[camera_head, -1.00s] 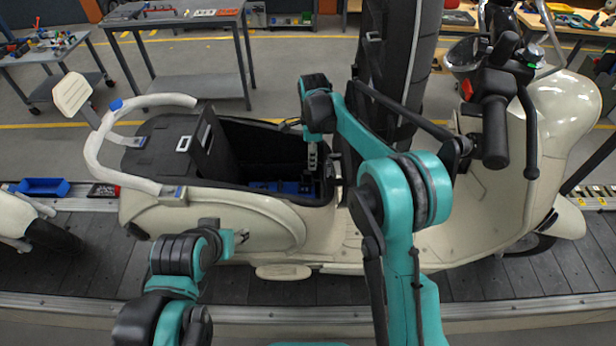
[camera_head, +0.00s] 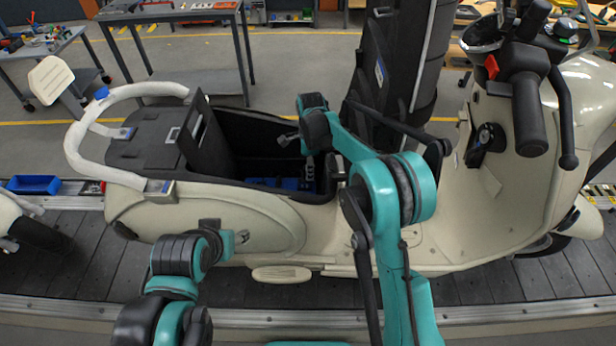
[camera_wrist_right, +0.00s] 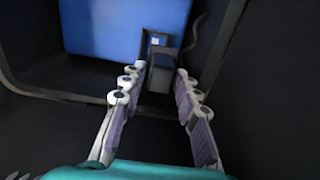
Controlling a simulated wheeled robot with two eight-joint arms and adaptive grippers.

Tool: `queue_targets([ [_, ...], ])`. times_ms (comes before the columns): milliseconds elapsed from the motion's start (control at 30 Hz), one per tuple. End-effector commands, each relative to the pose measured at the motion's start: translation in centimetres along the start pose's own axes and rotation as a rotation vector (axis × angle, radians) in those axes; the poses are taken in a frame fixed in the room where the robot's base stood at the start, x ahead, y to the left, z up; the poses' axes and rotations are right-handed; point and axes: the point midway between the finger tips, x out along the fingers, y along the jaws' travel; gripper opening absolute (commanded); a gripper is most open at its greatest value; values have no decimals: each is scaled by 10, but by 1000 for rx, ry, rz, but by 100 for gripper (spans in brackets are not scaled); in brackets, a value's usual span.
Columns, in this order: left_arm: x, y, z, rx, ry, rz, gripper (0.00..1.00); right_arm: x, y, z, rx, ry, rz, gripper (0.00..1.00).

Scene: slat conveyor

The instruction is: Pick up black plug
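The black plug (camera_wrist_right: 162,73) is a small dark block in the right wrist view, at the end of the blue battery (camera_wrist_right: 125,25) in the scooter's storage bay. My right gripper (camera_wrist_right: 162,76) is open, with its fingertips on either side of the plug and small gaps still showing. In the head view my right gripper (camera_head: 322,170) reaches down into the bay, partly hidden by my arm. The blue battery (camera_head: 270,183) shows low in the bay; the plug cannot be made out there.
The cream scooter (camera_head: 215,215) stands on the slat conveyor (camera_head: 80,270). Its dark seat (camera_head: 195,140) is raised left of the bay. The bay walls are close around my right gripper. A dark cable (camera_wrist_right: 195,35) runs beside the battery. A handlebar (camera_head: 530,110) stands at the right.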

Motion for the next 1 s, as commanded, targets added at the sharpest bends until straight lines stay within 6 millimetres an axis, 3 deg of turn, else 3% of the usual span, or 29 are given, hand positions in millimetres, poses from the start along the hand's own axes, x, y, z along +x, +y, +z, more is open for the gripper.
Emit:
queue_targets([
  [233, 0, 0, 0, 0, 0, 0, 49, 3, 0, 0, 0, 0, 0, 28],
  [333, 0, 0, 0, 0, 0, 0, 49, 3, 0, 0, 0, 0, 0, 2],
  [367, 0, 0, 0, 0, 0, 0, 49, 3, 0, 0, 0, 0, 0, 0],
  [767, 0, 0, 0, 0, 0, 0, 49, 0, 0, 0, 0, 0, 0, 0],
  [1000, -6, 0, -5, 0, 0, 0, 49, -28, 0, 0, 0, 0, 0, 0],
])
